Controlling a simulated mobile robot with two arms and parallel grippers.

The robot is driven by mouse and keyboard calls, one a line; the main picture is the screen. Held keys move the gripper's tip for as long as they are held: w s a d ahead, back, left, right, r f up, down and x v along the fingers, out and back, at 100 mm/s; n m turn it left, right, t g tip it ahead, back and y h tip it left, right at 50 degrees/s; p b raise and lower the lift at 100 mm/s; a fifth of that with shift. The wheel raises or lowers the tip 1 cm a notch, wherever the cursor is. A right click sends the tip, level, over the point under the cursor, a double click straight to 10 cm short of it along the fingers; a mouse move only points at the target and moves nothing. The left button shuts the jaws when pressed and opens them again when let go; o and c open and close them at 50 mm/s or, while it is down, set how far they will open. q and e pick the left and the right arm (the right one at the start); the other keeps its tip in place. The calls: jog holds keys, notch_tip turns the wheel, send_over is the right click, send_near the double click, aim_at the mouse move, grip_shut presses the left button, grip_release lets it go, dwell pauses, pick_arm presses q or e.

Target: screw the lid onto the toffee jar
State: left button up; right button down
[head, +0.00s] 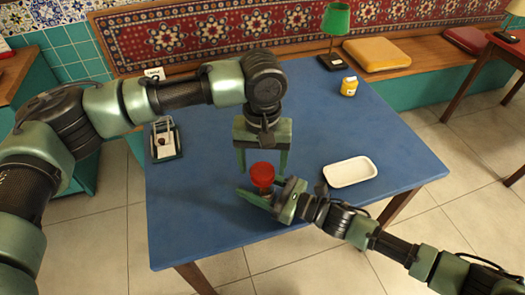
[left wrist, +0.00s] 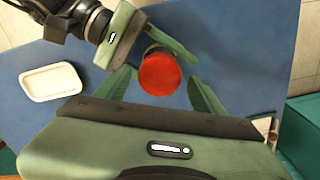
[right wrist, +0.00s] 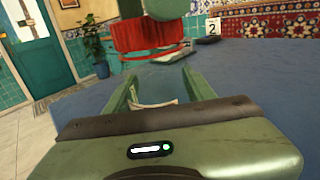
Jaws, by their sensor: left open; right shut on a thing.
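The red lid (head: 262,174) sits at the top of the toffee jar, above my right gripper's fingers; it also shows in the left wrist view (left wrist: 160,72) and right wrist view (right wrist: 147,36). The jar is mostly hidden under the lid and between the fingers; a pale part of it (right wrist: 160,106) shows in the right wrist view. My right gripper (head: 264,192) is shut on the jar from the side, low over the table. My left gripper (left wrist: 163,92) points down from above, open, its fingers on either side of the lid with visible gaps. I cannot tell how tightly the lid is seated.
On the blue table (head: 200,215), a white tray (head: 350,172) lies right of the jar. A yellow-labelled jar (head: 349,87) and a green lamp (head: 335,25) stand toward the back right. The table's middle back is free.

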pick_arm(q)
jog(key=shift+f, duration=0.75)
jog(key=c, duration=1.5)
jog(key=m, duration=1.7)
jog(key=shift+m, duration=0.4)
jog(key=m, duration=0.4)
jog(key=o, duration=1.7)
jog(key=shift+c, duration=0.2)
jog(key=shift+r, duration=0.1)
